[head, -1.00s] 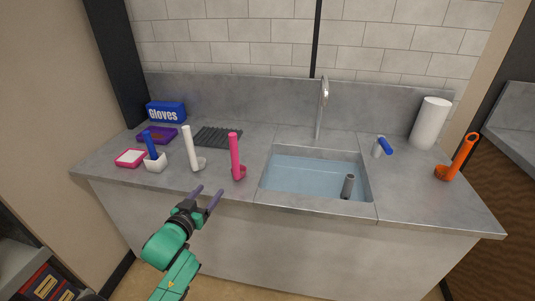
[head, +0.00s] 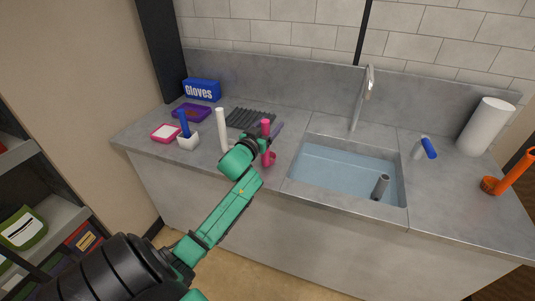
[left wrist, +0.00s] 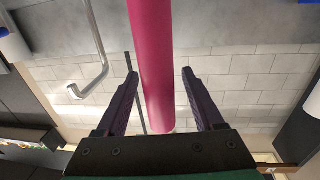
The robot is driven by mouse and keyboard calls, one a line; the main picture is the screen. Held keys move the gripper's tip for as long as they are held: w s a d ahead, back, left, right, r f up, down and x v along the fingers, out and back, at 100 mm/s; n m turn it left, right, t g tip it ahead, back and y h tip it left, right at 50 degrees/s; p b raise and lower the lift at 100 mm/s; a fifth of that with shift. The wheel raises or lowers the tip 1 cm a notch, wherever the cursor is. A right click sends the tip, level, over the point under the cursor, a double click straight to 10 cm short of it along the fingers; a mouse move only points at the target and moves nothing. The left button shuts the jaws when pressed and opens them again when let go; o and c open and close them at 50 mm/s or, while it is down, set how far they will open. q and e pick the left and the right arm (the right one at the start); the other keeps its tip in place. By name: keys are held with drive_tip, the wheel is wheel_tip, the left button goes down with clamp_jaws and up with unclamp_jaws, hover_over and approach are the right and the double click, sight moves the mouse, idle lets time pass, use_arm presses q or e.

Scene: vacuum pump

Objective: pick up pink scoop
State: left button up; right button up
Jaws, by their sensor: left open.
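The pink scoop (head: 266,128) stands upright on the counter left of the sink, its cup (head: 269,159) at the bottom. My left gripper (head: 272,133) is at the scoop's handle, and my wrist hides part of the handle in the head view. In the left wrist view the pink handle (left wrist: 153,60) runs between the two open fingers of my left gripper (left wrist: 160,85), with a gap on both sides. My right gripper is not in view.
A white scoop (head: 222,130) stands just left of the pink one, and a blue-handled white scoop (head: 187,138) stands further left. A black ribbed rack (head: 250,117) lies behind. The water-filled sink (head: 345,168) and its faucet (head: 366,95) are to the right.

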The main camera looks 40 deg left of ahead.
use_arm(q)
drive_tip(key=shift+w+f, duration=0.1)
drive_tip(key=shift+w, duration=0.1)
drive_tip(key=shift+s, duration=0.1)
clamp_jaws()
idle(1.1)
